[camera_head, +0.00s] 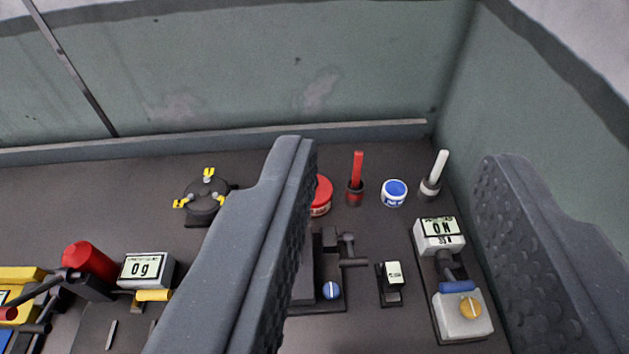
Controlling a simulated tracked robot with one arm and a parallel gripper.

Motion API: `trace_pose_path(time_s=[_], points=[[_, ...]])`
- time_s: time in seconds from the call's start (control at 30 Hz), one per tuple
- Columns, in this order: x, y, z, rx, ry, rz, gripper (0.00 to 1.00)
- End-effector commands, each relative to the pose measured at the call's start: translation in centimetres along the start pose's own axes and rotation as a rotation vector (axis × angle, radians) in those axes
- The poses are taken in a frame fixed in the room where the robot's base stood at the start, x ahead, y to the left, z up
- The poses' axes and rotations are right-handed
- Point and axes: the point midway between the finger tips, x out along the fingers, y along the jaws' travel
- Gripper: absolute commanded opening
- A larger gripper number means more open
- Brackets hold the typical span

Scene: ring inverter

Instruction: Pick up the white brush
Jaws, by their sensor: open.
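The white brush (440,165) stands tilted slightly right in a dark round holder (430,188) at the back right of the bench, close to the corner of the walls. My gripper (395,165) is open, with one finger left of centre and the other at the right edge. The brush shows in the gap between the fingers, nearer the right one, and lies beyond them. Nothing is held. The left finger hides part of the bench and part of a red jar.
Left of the brush are a blue-and-white jar (394,193), a red brush (357,168) in its holder and a red jar (321,196). A device reading "ON" (439,235) stands in front. A scale reading "0g" (146,270) is at the left. Green walls (220,75) close off the back and right.

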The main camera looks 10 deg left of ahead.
Motion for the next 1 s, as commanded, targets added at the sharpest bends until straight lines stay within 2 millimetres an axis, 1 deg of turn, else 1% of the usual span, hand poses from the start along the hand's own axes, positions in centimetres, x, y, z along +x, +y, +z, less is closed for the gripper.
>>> trace_pose_path(time_s=[0.17, 0.27, 0.37, 0.4, 0.6, 0.8, 0.87, 0.9, 0.97, 1.0], points=[[0.6, 0.1, 0.0, -0.003, -0.008, 0.001, 0.41], [2.4, 0.5, 0.1, -0.01, -0.035, 0.001, 0.41], [5.4, 0.7, 0.5, -0.024, -0.079, 0.0, 0.41], [6.8, 1.0, 0.8, -0.03, -0.099, -0.001, 0.41], [13.4, 3.0, 2.4, -0.059, -0.193, -0.014, 0.41], [19.6, 5.5, 5.1, -0.079, -0.286, -0.034, 0.41], [21.3, 6.2, 5.9, -0.084, -0.31, -0.041, 0.41], [22.5, 6.8, 6.7, -0.086, -0.329, -0.047, 0.41], [24.1, 7.7, 7.7, -0.09, -0.352, -0.055, 0.41], [25.3, 8.3, 8.5, -0.092, -0.368, -0.061, 0.41]])
